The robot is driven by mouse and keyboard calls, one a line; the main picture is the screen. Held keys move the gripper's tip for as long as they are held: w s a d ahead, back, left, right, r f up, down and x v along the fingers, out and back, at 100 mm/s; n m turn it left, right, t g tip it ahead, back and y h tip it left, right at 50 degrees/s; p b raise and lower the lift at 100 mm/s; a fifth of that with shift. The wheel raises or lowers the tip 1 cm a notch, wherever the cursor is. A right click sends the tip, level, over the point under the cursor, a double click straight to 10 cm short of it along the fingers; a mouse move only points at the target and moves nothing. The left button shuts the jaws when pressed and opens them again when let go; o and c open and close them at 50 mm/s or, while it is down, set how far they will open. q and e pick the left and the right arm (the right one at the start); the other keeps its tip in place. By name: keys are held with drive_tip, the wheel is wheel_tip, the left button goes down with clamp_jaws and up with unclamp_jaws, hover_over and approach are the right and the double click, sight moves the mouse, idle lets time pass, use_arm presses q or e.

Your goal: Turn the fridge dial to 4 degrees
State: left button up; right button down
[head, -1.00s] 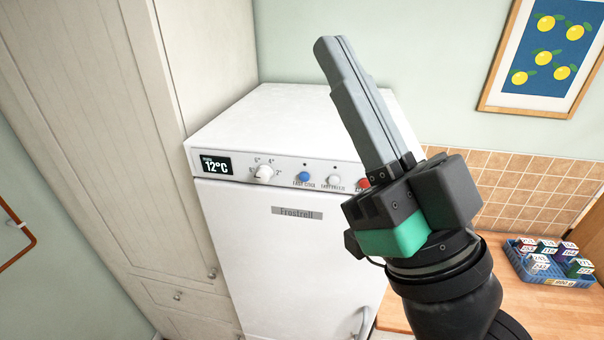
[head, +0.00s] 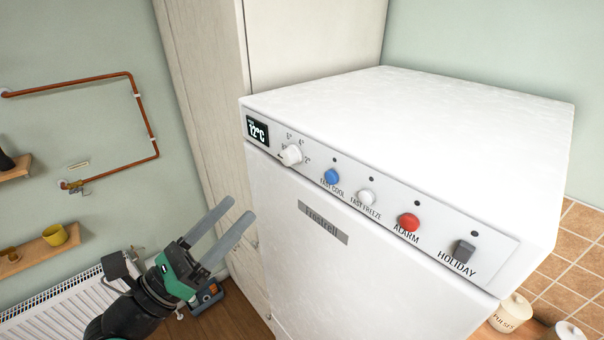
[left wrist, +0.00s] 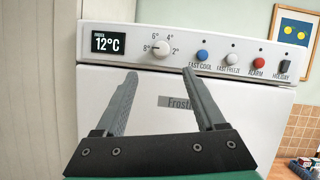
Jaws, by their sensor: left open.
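The white fridge (head: 310,270) has a control panel along its top front edge. Its white dial (head: 290,155) sits just right of a display (head: 257,130) that reads 12°C. In the left wrist view the dial (left wrist: 160,49) has marks 8°, 6°, 4° and 2° around it, and the display (left wrist: 109,43) also reads 12°C. I cannot tell exactly which mark the dial points at. My left gripper (head: 241,213) is open and empty, left of and below the dial, apart from the fridge. In the left wrist view its fingers (left wrist: 159,74) spread below the dial.
Right of the dial are a blue fast cool button (head: 331,177), a white fast freeze button (head: 367,197), a red alarm button (head: 408,221) and a grey holiday switch (head: 463,251). A tall cabinet (head: 205,90) stands left of the fridge. A radiator (head: 62,308) and copper pipe (head: 145,115) are on the left wall.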

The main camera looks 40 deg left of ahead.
sight(284, 161)
use_arm(q)
drive_tip(key=p+x, duration=0.1)
drive_tip(key=x, duration=1.1)
drive_tip(key=shift+s+p, duration=0.1)
drive_tip(key=shift+p, duration=0.3)
drive_tip(key=shift+c, duration=0.2)
clamp_jaws()
